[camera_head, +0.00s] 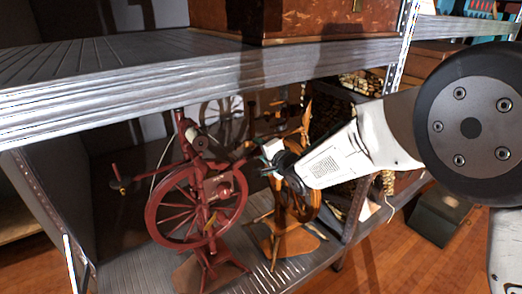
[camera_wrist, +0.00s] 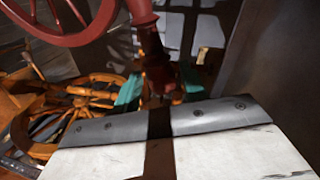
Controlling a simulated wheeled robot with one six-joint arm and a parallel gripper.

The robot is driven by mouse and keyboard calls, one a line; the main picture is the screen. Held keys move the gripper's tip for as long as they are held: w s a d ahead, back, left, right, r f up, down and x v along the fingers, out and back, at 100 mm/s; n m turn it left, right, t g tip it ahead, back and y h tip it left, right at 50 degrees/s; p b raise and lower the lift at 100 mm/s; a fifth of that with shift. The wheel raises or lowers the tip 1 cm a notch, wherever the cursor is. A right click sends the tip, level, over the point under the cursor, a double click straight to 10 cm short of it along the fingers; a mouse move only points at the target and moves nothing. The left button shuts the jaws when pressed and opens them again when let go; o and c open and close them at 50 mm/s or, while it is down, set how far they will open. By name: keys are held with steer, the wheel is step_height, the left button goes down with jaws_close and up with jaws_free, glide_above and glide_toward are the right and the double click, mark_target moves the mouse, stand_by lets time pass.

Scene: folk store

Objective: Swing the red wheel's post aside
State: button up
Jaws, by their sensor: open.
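The red spinning wheel (camera_head: 161,219) stands upright on the lower shelf, its wheel facing me. Its post (camera_head: 184,135) rises at the back left of the wheel. My gripper (camera_head: 264,155) is open, just right of the red wheel and in front of an orange-brown spinning wheel. In the wrist view, my gripper (camera_wrist: 165,88) shows its teal fingers spread apart. A dark red turned post (camera_wrist: 150,42) runs down into the space between them; I cannot tell whether it touches either finger. Part of the red wheel's rim (camera_wrist: 75,38) is at the upper left there.
The orange-brown wheel (camera_head: 312,205) stands close on the right and shows low left in the wrist view (camera_wrist: 22,130). The upper metal shelf (camera_head: 120,88) hangs over the wheels and carries a wooden chest (camera_head: 310,18). A shelf upright (camera_head: 354,212) stands at right.

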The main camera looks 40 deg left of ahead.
steer(key=v, duration=0.7)
steer(key=shift+d, duration=0.35)
steer(key=shift+s+r, duration=0.1)
stand_by(0.4)
